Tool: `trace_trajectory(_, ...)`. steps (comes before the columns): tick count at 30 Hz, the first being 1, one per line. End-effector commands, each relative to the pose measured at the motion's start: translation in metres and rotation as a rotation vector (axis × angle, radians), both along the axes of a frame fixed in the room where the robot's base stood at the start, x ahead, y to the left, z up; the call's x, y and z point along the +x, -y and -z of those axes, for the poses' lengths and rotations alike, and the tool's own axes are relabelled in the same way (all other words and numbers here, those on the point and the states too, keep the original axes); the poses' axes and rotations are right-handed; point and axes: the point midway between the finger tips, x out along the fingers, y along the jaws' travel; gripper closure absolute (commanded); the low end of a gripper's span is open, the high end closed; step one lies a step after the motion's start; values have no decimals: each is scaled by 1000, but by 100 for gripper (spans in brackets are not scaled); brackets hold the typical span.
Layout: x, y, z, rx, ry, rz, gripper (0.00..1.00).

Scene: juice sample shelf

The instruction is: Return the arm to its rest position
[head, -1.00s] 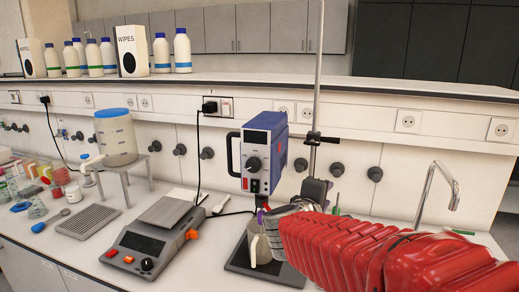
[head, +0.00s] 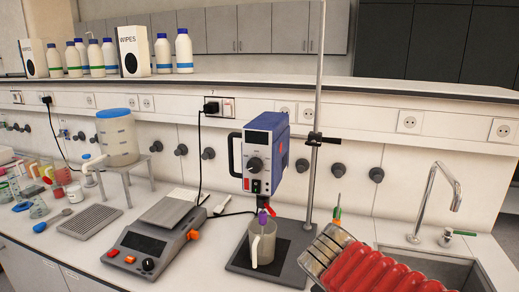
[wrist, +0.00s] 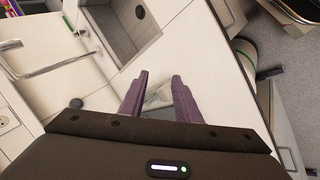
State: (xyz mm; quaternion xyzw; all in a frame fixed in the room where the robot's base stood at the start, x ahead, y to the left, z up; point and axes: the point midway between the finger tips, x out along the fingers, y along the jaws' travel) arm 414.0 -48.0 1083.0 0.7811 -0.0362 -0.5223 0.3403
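My arm, in a red ribbed sleeve, enters at the lower right of the head view, with its grey wrist part near the bottom edge; the fingers do not show there. In the wrist view my gripper (wrist: 159,75) has its two purple fingers apart. No held object shows between them.
A mixer (head: 264,152) on a stand is above a beaker (head: 262,246), left of my arm. The sink (head: 425,262) and tap (head: 432,200) are at right. The wrist view shows floor (wrist: 295,75) beyond the worktop edge.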

Motion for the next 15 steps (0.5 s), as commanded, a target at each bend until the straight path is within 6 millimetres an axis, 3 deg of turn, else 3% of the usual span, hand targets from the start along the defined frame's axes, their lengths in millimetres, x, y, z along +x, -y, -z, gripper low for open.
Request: trace_trajectory(15, -86, -45, 23, 445, -38, 184, 70)
